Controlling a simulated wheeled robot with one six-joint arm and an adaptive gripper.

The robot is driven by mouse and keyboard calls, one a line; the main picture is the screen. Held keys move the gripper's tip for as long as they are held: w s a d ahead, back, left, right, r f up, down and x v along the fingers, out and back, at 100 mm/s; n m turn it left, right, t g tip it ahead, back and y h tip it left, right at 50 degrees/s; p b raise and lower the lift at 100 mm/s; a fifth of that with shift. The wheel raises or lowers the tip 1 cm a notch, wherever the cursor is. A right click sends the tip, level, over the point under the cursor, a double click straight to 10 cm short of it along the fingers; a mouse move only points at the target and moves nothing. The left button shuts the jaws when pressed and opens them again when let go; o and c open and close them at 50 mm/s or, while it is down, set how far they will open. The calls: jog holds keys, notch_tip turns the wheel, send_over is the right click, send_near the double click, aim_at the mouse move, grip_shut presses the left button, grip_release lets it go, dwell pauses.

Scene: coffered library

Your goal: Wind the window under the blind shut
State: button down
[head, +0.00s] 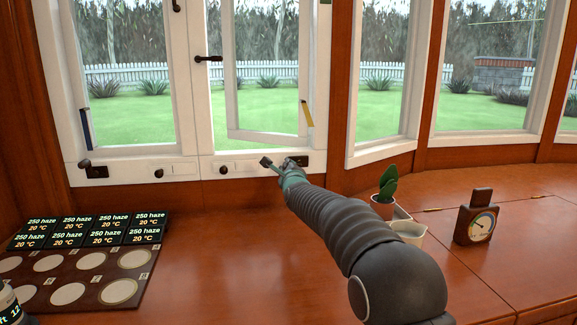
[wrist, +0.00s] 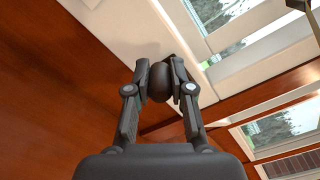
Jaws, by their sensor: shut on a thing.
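A white casement window (head: 233,75) stands in the middle of the head view, its sash swung out at an angle, with a yellow strip (head: 307,113) on its right side. A dark winder plate (head: 298,160) sits on the sill at its lower right. My gripper (head: 274,165) is at this winder. In the wrist view my gripper (wrist: 161,84) is shut on a dark round winder knob (wrist: 160,88), with one finger on each side. The crank arm is mostly hidden. No blind is clearly visible.
The left window (head: 125,75) has a blue strip (head: 86,129) and its own winder (head: 96,171). Display tiles and a board of pale discs (head: 66,293) lie on the left. A potted plant (head: 383,205), white pot (head: 407,232) and gauge (head: 476,222) stand right of my arm.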

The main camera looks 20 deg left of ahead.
jog(key=f+n, duration=0.2)
jog(key=n, duration=0.1)
jog(key=shift+n, duration=0.3)
jog(key=w+d+f+n, duration=0.15)
jog(key=d+n, duration=0.25)
jog(key=n, duration=1)
jog(key=w+d+n, duration=0.3)
jog(key=d+n, duration=0.1)
jog(key=n, duration=0.9)
jog(key=a+r+n, duration=0.1)
jog(key=r+n, duration=0.1)
jog(key=n, duration=0.6)
jog(key=s+a+r+n, duration=0.1)
jog(key=r+n, duration=0.2)
jog(key=n, duration=0.5)
jog(key=s+a+r+n, duration=0.1)
jog(key=r+n, duration=0.1)
jog(key=n, duration=0.7)
jog(key=shift+a+r, duration=0.35)
jog(key=shift+a, duration=0.05)
